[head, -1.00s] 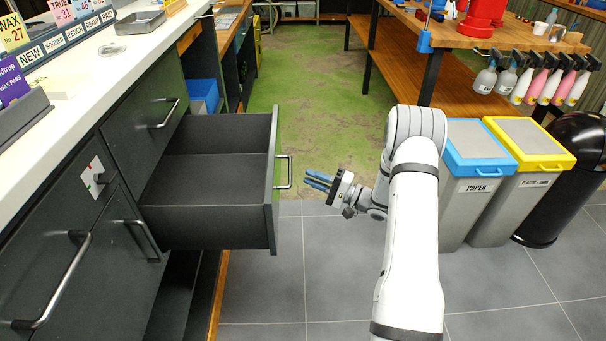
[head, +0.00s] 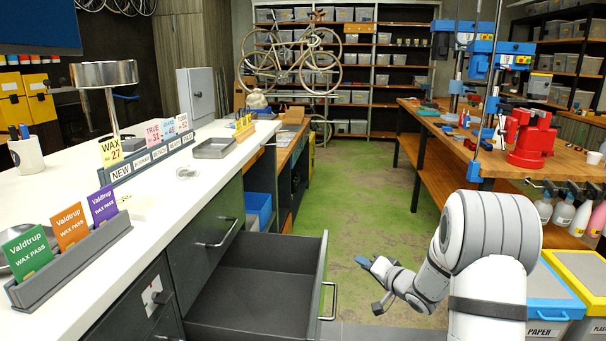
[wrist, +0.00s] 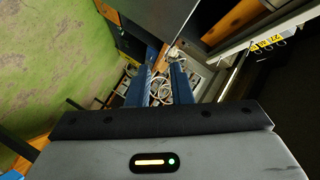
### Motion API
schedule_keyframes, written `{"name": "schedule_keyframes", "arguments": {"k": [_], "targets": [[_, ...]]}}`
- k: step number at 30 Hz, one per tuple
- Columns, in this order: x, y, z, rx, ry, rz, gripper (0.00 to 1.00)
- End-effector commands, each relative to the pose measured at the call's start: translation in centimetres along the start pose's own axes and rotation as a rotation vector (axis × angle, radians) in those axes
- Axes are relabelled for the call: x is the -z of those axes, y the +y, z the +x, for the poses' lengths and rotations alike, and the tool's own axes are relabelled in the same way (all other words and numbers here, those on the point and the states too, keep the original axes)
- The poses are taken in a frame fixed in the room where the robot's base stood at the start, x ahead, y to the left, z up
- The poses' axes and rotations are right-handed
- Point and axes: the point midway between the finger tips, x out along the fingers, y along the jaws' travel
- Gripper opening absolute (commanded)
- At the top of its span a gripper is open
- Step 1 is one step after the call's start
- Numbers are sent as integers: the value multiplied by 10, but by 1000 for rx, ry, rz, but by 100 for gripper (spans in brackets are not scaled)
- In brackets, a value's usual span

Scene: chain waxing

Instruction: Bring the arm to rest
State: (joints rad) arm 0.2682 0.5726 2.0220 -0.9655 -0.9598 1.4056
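My arm stands at the lower right of the head view, bent, with my gripper (head: 366,262) out over the floor to the right of the open drawer. The gripper is apart from the drawer. In the wrist view the two blue fingers of my gripper (wrist: 163,75) are a narrow gap apart, and no held object shows between them. The grey drawer (head: 262,285) is pulled out from the counter, and the part of its inside that shows is empty. Its handle (head: 334,302) faces my gripper.
The white counter (head: 150,215) runs along the left, with card holders and a tray (head: 213,148). A wooden workbench (head: 470,165) with a red vise (head: 530,138) stands right. Blue-lidded (head: 548,295) and yellow-lidded bins are beside my arm. The green floor (head: 375,220) between is clear.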

Motion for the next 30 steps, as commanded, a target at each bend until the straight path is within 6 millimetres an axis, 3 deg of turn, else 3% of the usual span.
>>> {"name": "schedule_keyframes", "arguments": {"k": [1,6,9,13,17,24,30], "targets": [[17,-22,-12,-74,30,-68,19],[43,-56,-59,-352,67,-251,19],[48,-76,-96,-505,44,-328,19],[39,-101,-149,-679,-39,-395,19],[15,-127,-207,-809,-181,-433,19],[-58,-176,-307,-882,-538,-460,19],[-103,-201,-353,-836,-745,-470,19]]}}
